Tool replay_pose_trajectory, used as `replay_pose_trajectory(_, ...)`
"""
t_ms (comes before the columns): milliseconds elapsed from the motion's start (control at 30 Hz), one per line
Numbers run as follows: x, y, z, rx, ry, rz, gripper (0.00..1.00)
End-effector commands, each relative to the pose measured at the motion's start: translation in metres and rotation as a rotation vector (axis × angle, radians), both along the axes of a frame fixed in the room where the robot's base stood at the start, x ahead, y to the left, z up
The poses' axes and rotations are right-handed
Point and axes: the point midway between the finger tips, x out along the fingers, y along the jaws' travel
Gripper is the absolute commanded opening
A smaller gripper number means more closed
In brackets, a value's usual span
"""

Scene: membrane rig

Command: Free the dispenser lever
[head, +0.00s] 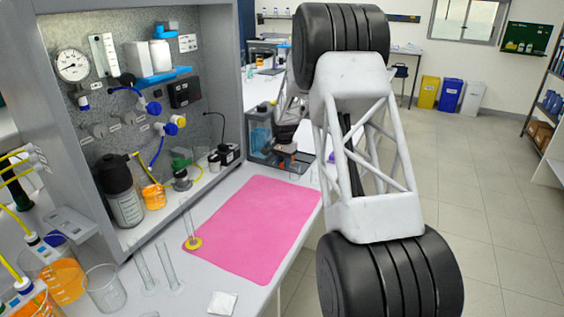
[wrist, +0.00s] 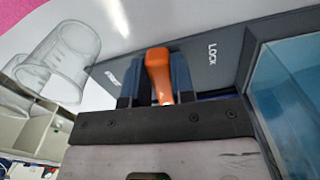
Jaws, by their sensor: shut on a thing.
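The dispenser (head: 261,142) is a dark box with a blue clear-walled tank, at the far end of the bench in the head view. In the wrist view its dark top (wrist: 226,60) carries the word LOCK to the right of the orange lever (wrist: 158,72). My gripper (wrist: 157,82) is shut on the lever, with a dark blue finger on each side of it. In the head view my gripper (head: 288,128) is small and partly hidden by my arm. The lever's base is hidden behind my gripper in the wrist view.
The blue tank (wrist: 292,95) stands close on the right in the wrist view. Clear glass vessels (wrist: 62,60) are to the left. A pink mat (head: 250,228) covers the bench middle. The grey rig panel with gauge (head: 72,65) and tubing borders the bench on the left.

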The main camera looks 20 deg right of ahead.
Motion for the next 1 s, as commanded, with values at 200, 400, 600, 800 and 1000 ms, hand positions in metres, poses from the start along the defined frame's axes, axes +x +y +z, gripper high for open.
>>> replay_pose_trajectory(200, -0.007, -0.008, 0.000, -0.001, -0.001, 0.202, 0.00)
replay_pose_trajectory(400, -0.011, -0.014, 0.001, -0.001, -0.002, 0.386, 0.00)
replay_pose_trajectory(600, -0.014, -0.020, 0.000, 0.000, -0.001, 0.537, 0.00)
replay_pose_trajectory(800, -0.015, -0.024, 0.001, -0.001, -0.002, 0.631, 0.00)
replay_pose_trajectory(1000, -0.015, -0.025, 0.001, -0.001, -0.003, 0.669, 0.00)
